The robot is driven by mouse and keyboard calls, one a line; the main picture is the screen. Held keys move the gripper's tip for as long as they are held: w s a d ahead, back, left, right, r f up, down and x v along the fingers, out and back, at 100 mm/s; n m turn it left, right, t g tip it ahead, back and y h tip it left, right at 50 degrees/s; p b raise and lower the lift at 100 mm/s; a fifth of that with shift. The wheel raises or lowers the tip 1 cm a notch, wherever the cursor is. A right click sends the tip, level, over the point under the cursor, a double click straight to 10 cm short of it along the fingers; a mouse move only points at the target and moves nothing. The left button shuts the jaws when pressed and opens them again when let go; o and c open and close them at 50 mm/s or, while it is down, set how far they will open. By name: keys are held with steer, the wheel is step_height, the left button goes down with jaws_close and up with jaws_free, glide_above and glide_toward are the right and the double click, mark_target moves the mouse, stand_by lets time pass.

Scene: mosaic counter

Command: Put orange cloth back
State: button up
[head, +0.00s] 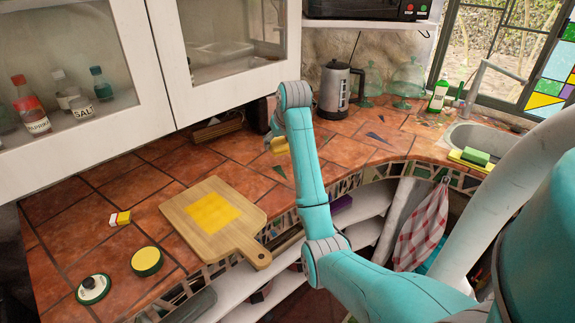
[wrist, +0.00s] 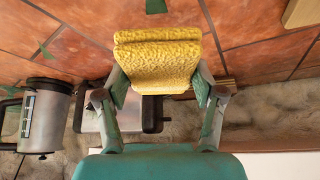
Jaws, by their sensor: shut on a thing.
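My gripper (wrist: 160,82) is shut on a folded, textured yellow cloth (wrist: 157,52), gripped at its two sides in the wrist view. My arm hides most of the gripper there. A flat orange-yellow square (head: 211,211) lies on the wooden cutting board (head: 180,220); I cannot tell whether it is a cloth. I see no other cloth of a clearly orange colour.
A kettle (head: 335,90) and green glass domes (head: 408,78) stand at the back. A green sponge (head: 475,157) lies by the sink (head: 485,140). A checked towel (head: 420,225) hangs below the counter. A yellow round tin (head: 147,261) is at front left. Cabinets overhang the left counter.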

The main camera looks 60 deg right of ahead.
glide_above(278, 170)
steer(key=s, duration=0.2)
steer(key=f, duration=0.3)
steer(key=a+f, duration=0.1)
steer(key=f, duration=0.1)
steer(key=shift+w+f, duration=0.2)
steer(key=shift+w, duration=0.05)
steer(key=shift+f, duration=2.2)
steer(key=shift+f, duration=0.15)
steer(key=o, duration=1.1)
